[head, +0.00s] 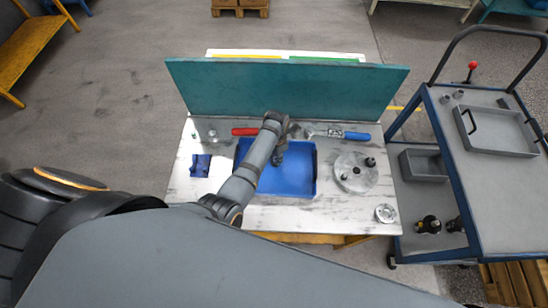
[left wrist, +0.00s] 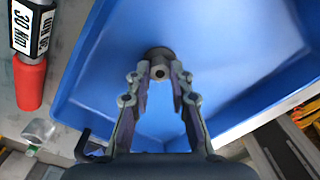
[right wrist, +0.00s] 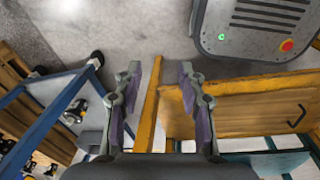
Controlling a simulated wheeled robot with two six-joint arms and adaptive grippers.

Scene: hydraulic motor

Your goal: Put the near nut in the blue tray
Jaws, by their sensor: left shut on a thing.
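The blue tray (head: 316,178) lies in the middle of the metal table, and its inside fills most of the left wrist view (left wrist: 240,50). My left gripper (head: 279,157) is over the tray. In the left wrist view its fingertips (left wrist: 160,70) are closed around a small dark grey round piece with a hole, seemingly the nut (left wrist: 160,54). The nut is over the tray; its height above the floor of the tray is hard to tell. My right gripper (right wrist: 157,75) is open and empty, away from the table.
A red-handled tool (head: 245,131) and a blue-handled wrench (head: 350,135) lie behind the tray, before a teal panel (head: 290,90). A round metal plate (head: 350,183) and a ring (head: 385,213) are to the right. A dark blue block (head: 200,166) lies left. A trolley (head: 500,180) stands right.

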